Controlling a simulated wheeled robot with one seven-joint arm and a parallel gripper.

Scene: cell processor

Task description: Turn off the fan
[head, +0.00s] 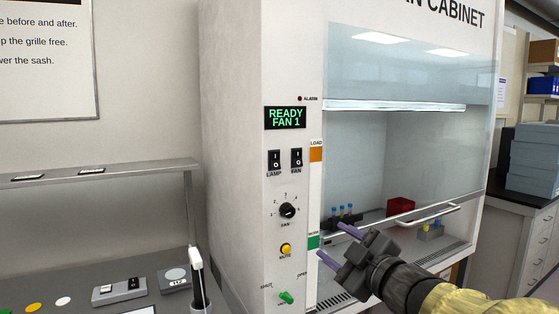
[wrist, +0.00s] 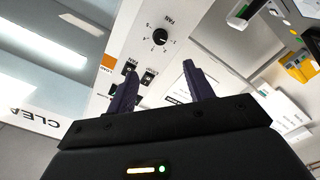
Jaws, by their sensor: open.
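The black FAN rocker switch (head: 296,158), marked I and O, sits on the white control panel to the right of the LAMP rocker (head: 274,160). I cannot tell which side is pressed. The display (head: 285,117) above reads READY FAN 1. A black rotary FAN knob (head: 287,210) with numbers around it is below the switches. My gripper (head: 332,240) is open and empty, to the right of the panel and lower than the knob. In the wrist view the panel appears upside down, with the knob (wrist: 160,37) beyond the fingertips and the FAN rocker (wrist: 130,67) by the left finger.
The yellow MUTE button (head: 286,249) and green SHUT/OPEN lever (head: 286,297) are lower on the panel. The glass sash (head: 400,70) is raised, with a tube rack and a red box (head: 400,205) inside the cabinet. A grey bench and shelf (head: 100,172) stand left.

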